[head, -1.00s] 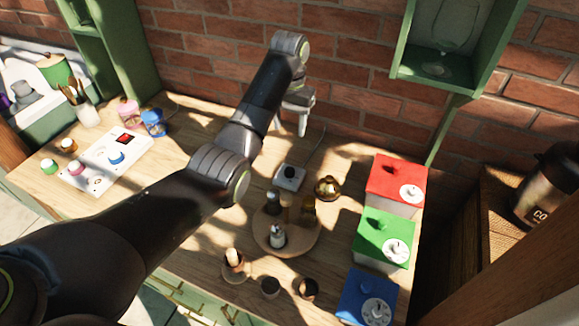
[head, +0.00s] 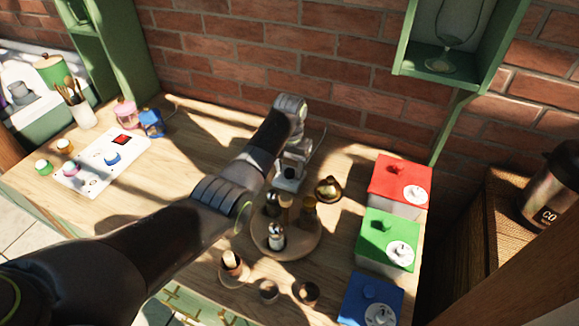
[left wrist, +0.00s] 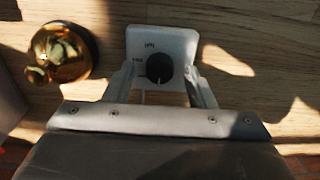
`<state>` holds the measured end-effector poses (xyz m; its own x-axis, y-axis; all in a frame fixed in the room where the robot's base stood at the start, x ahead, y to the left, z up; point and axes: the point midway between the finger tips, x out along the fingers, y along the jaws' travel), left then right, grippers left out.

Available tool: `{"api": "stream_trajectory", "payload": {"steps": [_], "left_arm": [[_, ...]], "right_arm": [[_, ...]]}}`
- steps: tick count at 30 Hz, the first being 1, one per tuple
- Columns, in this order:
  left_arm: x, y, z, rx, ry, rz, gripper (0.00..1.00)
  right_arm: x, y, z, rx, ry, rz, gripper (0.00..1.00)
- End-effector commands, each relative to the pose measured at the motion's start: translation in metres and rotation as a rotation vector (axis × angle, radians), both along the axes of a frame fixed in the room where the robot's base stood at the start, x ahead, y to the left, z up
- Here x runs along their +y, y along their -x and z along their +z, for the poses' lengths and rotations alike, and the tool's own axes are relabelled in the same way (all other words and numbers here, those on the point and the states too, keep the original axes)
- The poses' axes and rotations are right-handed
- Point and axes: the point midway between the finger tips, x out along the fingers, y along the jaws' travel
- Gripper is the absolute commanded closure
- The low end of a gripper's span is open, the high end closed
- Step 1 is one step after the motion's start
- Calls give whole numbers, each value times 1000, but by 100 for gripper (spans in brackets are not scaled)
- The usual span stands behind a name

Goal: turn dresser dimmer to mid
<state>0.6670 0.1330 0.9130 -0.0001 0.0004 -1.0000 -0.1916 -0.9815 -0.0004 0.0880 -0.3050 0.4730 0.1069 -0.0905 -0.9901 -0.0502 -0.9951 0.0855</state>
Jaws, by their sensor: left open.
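The dimmer (left wrist: 140,38) is a small pale box with a round black knob (left wrist: 157,68) and small printed labels, too small to read surely. A pale line shows at the knob's lower edge in the left wrist view. In the head view the dimmer (head: 287,184) stands on the table, partly hidden by my gripper. My left gripper (head: 291,168) is over it with the jaws open. In the left wrist view the fingers of my left gripper (left wrist: 160,88) lie to either side of the knob, apart from it. My right gripper is out of view.
A brass bell (head: 328,189) stands right of the dimmer. A round wooden tray (head: 290,252) with several bottles is in front of it. Red (head: 398,180), green (head: 385,235) and blue (head: 368,292) boxes line the right edge. A white panel (head: 84,178) lies at left.

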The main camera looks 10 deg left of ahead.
Motion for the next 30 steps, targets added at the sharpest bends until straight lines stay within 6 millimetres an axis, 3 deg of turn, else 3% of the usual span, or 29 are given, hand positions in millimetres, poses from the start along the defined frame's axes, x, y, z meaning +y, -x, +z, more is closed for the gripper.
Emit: {"api": "stream_trajectory", "payload": {"steps": [11,21,30], "left_arm": [[0,0,-5,0,0,0,51],[0,0,-5,0,0,0,94],[0,0,-4,1,0,-39,94]], "right_arm": [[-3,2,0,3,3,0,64],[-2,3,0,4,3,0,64],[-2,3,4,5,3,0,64]]}}
